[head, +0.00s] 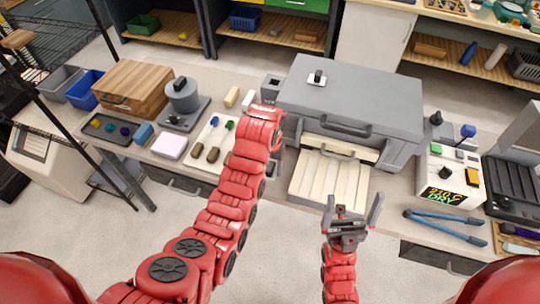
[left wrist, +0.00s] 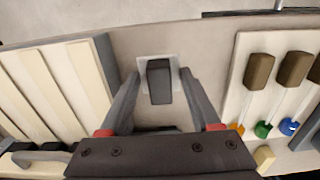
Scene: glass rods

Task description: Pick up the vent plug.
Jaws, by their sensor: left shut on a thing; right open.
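The vent plug (left wrist: 159,82), a dark grey block with a pale square plate around it, is between the fingers of my left gripper (left wrist: 160,77) in the left wrist view. The gripper is shut on it. In the head view my left gripper (head: 273,167) is mostly hidden behind its own red arm, left of the grey kiln, and the held plug cannot be made out. My right gripper (head: 350,218) is open and empty in front of the slatted tray.
The grey kiln (head: 350,100) carries a similar dark knob on a white plate (head: 317,77). The slatted tray (head: 328,178) lies before it. A small grey block (head: 271,84) stands left of it. Brown-handled tools (head: 205,140) lie further left. Blue-handled pliers (head: 445,218) lie at right.

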